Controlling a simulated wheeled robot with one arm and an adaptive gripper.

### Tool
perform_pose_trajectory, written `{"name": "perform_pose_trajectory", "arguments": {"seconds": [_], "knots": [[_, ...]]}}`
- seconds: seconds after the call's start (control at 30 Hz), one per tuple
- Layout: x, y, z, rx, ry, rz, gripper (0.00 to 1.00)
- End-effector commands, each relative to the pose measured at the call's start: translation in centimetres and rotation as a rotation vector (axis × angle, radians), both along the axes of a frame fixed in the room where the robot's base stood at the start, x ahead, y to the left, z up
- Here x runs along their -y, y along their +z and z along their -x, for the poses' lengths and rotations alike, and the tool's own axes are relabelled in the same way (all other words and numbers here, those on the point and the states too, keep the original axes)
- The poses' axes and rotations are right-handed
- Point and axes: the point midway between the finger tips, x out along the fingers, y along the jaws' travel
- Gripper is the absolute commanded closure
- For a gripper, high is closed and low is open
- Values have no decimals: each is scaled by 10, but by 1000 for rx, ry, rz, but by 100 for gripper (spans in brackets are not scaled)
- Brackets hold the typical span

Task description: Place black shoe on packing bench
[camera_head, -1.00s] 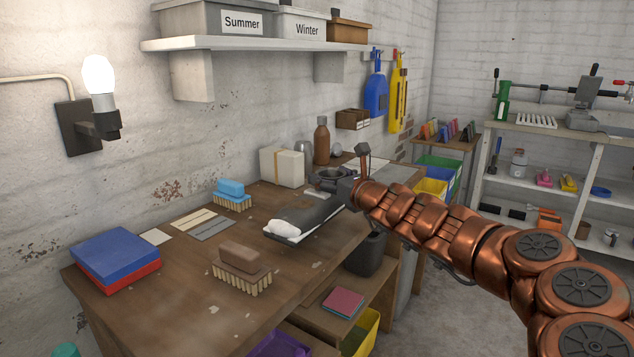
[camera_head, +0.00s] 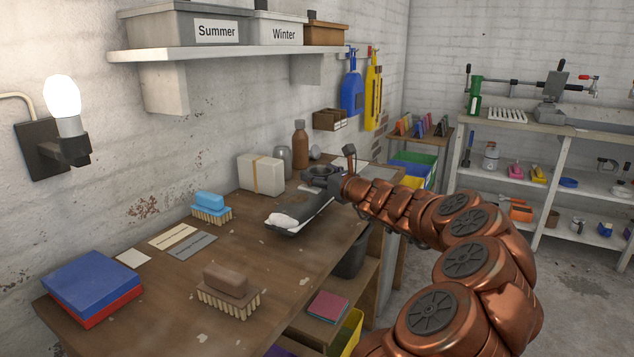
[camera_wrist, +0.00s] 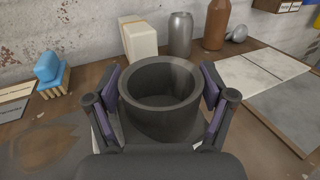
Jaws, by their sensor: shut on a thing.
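The black shoe (camera_head: 301,212) has a white toe that points to the lower left in the head view. It is over the packing bench (camera_head: 185,318), toward its right side; I cannot tell whether its sole touches the wood. My gripper (camera_head: 324,181) is at the shoe's raised heel end. In the wrist view my gripper (camera_wrist: 160,88) has one finger on each side of the shoe's round, hollow collar (camera_wrist: 162,120) and is shut on it. The toe is mostly hidden in that view.
On the bench are a pale box (camera_head: 261,175), a brown bottle (camera_head: 300,145), a blue brush (camera_head: 211,207), a brown brush (camera_head: 229,290) and blue and red blocks (camera_head: 92,282). A shelf (camera_head: 215,53) overhangs the back. Bare wood lies left of the shoe.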

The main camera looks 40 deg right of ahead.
Motion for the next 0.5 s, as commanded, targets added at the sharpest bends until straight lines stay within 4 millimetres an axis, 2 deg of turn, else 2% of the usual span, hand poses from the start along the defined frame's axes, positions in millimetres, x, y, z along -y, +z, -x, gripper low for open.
{"name": "perform_pose_trajectory", "arguments": {"seconds": [0.17,0.5], "knots": [[7,-1,-2,-2,-1,-1,67],[10,-37,0,-2,-6,1,67]]}}
